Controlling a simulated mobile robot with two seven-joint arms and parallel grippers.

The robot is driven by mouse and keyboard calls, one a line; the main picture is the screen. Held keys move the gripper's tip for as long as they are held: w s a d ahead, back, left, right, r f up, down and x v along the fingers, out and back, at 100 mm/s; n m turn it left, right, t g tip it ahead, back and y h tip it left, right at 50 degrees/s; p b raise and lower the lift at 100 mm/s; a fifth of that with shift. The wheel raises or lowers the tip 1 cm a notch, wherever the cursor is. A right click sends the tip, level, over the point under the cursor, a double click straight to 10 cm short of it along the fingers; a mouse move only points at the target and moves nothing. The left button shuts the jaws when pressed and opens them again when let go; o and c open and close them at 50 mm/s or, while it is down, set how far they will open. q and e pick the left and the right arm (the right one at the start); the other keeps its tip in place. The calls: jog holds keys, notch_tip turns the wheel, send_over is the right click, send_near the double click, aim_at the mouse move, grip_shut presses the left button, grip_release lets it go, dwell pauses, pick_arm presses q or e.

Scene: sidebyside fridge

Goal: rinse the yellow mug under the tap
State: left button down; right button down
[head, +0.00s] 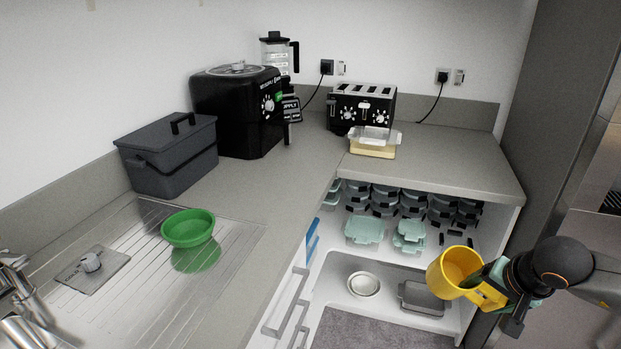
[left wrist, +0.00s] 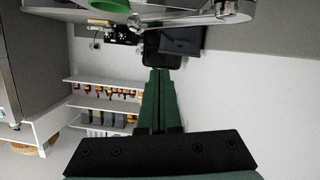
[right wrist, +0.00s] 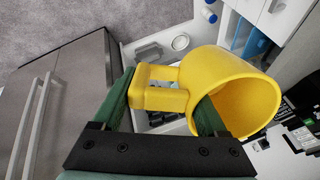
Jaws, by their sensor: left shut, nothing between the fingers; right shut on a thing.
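The yellow mug (head: 449,269) is held by my right gripper (head: 492,286) at the right of the head view, in front of the open cupboard. In the right wrist view, the mug (right wrist: 225,75) is tilted with its mouth towards the lower right. Its handle (right wrist: 157,88) lies between the fingers (right wrist: 163,105); the right finger overlaps the mouth. The chrome tap (head: 22,312) is partly in view at the lower left, far from the mug. My left gripper (left wrist: 158,76) is shut and empty in the left wrist view, with chrome metal (left wrist: 190,16) beyond it.
A green bowl (head: 188,228) stands on the ribbed drainboard (head: 130,232). A grey bin (head: 168,155), black cooker (head: 236,108), blender (head: 276,52) and toaster (head: 362,103) line the back counter.

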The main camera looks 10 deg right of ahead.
aim_at(13, 260)
pick_arm(q)
jog(key=f, duration=0.4)
jog(key=shift+s+d, duration=0.1)
jog(key=shift+d, duration=0.3)
jog(key=shift+s+d+f+m, duration=0.15)
jog(key=shift+d+f+m, duration=0.1)
jog(key=shift+f+m, duration=0.4)
pick_arm(e)
jog(key=shift+r, duration=0.3)
pick_arm(q)
jog(key=shift+f, duration=0.1)
